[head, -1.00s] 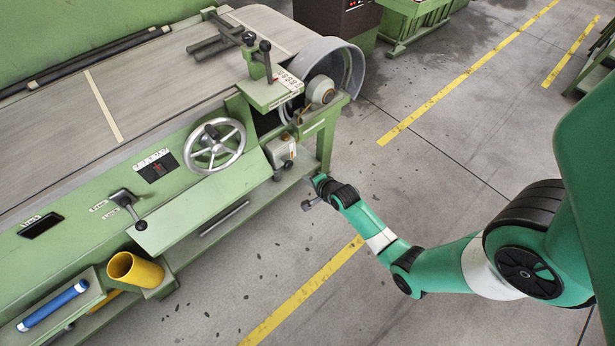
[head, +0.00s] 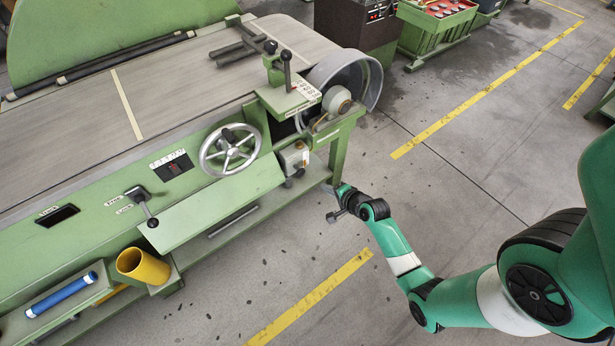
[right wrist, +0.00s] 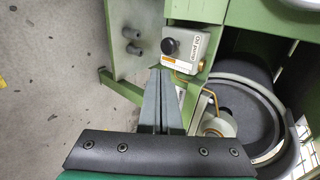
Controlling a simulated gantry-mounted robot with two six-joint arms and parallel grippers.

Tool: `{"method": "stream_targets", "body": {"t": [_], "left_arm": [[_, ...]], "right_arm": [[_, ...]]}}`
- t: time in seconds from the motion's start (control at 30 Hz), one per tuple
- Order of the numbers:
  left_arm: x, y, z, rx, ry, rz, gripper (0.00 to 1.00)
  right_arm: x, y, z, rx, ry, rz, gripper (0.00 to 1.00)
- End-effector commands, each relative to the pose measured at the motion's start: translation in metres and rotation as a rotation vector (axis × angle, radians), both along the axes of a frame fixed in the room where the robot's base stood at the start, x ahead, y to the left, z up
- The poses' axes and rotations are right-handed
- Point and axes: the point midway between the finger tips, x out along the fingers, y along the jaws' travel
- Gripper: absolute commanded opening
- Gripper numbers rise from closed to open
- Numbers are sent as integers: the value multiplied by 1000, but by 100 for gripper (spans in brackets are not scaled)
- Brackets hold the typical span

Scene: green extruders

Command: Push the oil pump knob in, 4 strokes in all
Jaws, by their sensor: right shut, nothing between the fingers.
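The oil pump is a small light-grey box (right wrist: 190,48) below the green machine's bed, with a label and an orange strip. Its round black knob (right wrist: 169,46) sticks out of the face in the right wrist view. In the head view the box (head: 293,156) is small, with the dark knob (head: 299,173) low on its front. My right gripper (right wrist: 160,71) is shut and empty, its tips close to the knob in the picture but apparently not touching it. In the head view the right gripper (head: 332,216) is just right of and below the box. My left gripper is not in view.
A handwheel (head: 230,150) and a lever (head: 141,203) sit on the machine front. A yellow cup (head: 143,266) and a blue cylinder (head: 61,294) are at lower left. Two grey pegs (right wrist: 132,41) project beside the pump. The floor around my right arm is clear.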

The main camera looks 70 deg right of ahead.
Motion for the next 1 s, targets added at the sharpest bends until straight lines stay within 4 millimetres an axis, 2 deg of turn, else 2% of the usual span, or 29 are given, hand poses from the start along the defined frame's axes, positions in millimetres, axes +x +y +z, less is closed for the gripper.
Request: {"method": "stream_targets", "body": {"t": [0.17, 0.37, 0.73, 1.0], "left_arm": [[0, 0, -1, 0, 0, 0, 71], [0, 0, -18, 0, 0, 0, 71], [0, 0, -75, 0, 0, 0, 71], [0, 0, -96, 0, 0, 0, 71]], "right_arm": [[1, -1, -1, 0, 0, 0, 0], [14, -9, -18, -1, 0, 1, 0], [68, -45, -67, -1, -1, 0, 0], [97, -65, -69, 1, 0, -1, 0]]}}
